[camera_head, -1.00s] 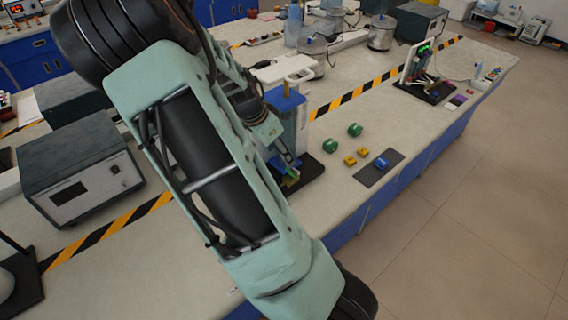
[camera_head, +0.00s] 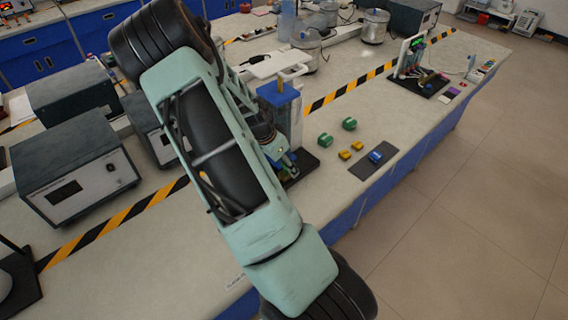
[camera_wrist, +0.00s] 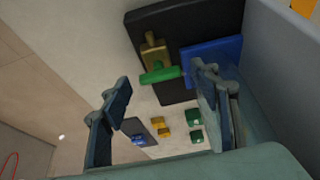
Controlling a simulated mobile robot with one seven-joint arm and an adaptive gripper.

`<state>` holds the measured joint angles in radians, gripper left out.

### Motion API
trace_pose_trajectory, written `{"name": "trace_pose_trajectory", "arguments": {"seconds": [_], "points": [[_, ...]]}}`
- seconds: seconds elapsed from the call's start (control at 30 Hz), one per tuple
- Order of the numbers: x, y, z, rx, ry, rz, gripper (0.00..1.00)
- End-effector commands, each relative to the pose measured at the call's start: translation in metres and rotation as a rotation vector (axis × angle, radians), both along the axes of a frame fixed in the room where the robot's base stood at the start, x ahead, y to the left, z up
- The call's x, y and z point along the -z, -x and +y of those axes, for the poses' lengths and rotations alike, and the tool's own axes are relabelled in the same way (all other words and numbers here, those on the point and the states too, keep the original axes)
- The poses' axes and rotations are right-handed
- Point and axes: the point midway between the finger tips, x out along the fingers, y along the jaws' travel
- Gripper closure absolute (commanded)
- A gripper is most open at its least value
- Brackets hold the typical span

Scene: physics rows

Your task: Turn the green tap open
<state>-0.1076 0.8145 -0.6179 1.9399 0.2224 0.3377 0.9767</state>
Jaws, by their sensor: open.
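The green tap (camera_wrist: 160,75) is a bar-shaped handle on a brass fitting (camera_wrist: 154,50), seen in the wrist view. The fitting sits against a dark base plate (camera_wrist: 205,22), beside a blue part (camera_wrist: 212,52). My gripper (camera_wrist: 161,79) is open, with one finger on each side of the picture. The green handle shows between the fingertips; I cannot tell whether they touch it. In the head view my gripper (camera_head: 287,168) is low in front of the blue-topped clear tank (camera_head: 283,112), and my arm hides most of the tap.
Two green pieces (camera_head: 349,124) and two yellow pieces (camera_head: 350,151) lie on the bench right of the tank. A blue piece (camera_head: 376,157) sits on a dark mat (camera_head: 367,167) near the bench edge. Grey instrument boxes (camera_head: 75,167) stand at left.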

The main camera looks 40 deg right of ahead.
Motion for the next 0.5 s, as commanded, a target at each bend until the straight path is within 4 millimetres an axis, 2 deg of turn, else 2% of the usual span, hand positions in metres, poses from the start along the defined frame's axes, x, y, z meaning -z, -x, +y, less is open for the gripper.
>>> {"name": "trace_pose_trajectory", "arguments": {"seconds": [0.07, 0.4, 0.5], "points": [[-0.0002, -0.0001, 0.0001, 0.0, 0.0, 0.0, 0.46], [-0.0005, -0.0001, 0.0002, 0.0, 0.0, 0.0, 0.83], [-0.0005, -0.0002, 0.0002, -0.001, 0.0, -0.001, 0.85]]}}
